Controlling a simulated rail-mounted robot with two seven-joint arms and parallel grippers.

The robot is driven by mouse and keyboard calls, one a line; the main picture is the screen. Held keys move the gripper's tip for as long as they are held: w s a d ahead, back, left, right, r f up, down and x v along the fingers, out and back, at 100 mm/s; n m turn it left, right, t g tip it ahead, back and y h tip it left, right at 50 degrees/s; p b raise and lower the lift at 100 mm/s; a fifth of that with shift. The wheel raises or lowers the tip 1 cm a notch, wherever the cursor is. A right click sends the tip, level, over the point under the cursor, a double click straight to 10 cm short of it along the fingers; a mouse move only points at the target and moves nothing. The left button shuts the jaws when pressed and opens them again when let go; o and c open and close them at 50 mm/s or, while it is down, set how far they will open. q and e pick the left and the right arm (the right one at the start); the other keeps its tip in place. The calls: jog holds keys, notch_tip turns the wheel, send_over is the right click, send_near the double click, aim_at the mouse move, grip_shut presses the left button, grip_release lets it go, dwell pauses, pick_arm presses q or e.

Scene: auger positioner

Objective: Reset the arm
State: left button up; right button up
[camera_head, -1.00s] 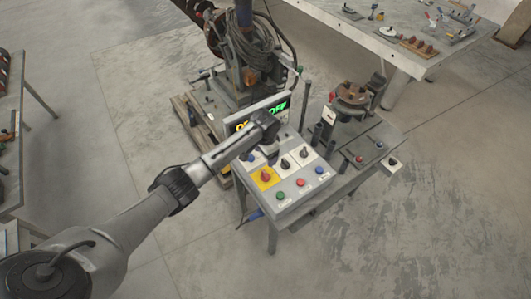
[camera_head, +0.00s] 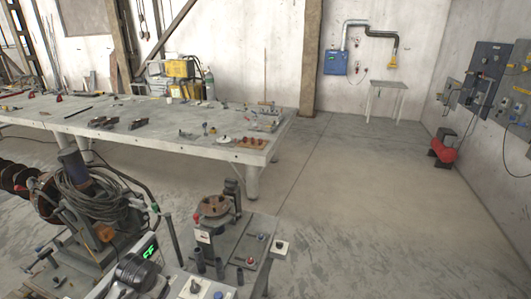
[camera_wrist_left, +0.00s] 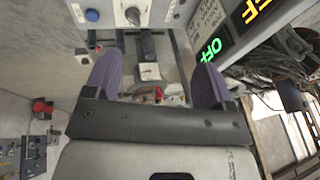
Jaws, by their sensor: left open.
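My left gripper (camera_wrist_left: 157,80) is open in the left wrist view, its two purple-grey fingers apart with nothing visibly held between them. Beyond the fingers is the grey control panel (camera_wrist_left: 165,12), with a black knob (camera_wrist_left: 133,15) and a blue button (camera_wrist_left: 92,15). A display beside it shows a green "OFF" (camera_wrist_left: 212,48) and yellow letters (camera_wrist_left: 250,10). In the head view only part of the panel (camera_head: 177,287) shows at the bottom edge, with my left arm's dark end over it. My right gripper is in neither view.
A fixture with a round brown plate (camera_head: 214,207) stands beside the panel. A cable-wrapped machine (camera_head: 95,215) and a dark auger (camera_head: 18,190) are at left. A long workbench (camera_head: 150,122) lies behind. The floor at right is mostly clear.

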pick_arm(q)
jog(key=d+r+t, duration=0.4)
jog(key=d+r, duration=0.1)
jog(key=r, duration=0.4)
jog(key=s+d+r+t+h+p, duration=0.1)
jog(key=s+d+r+p, duration=0.1)
jog(key=s, duration=0.4)
jog(key=s+d+r+t+p, duration=0.1)
jog(key=s+d+r+p, duration=0.15)
jog(key=s, duration=0.35)
jog(key=s+d+f+g+p, duration=0.1)
jog(key=s+f+g+p, duration=0.2)
jog(key=s, duration=1.1)
jog(key=s+d+f+n+g+h+p, duration=0.1)
jog(key=s+f+g+p, duration=0.2)
jog(key=s+f, duration=0.5)
jog(key=s, duration=0.6)
jog(key=shift+d+p, duration=0.4)
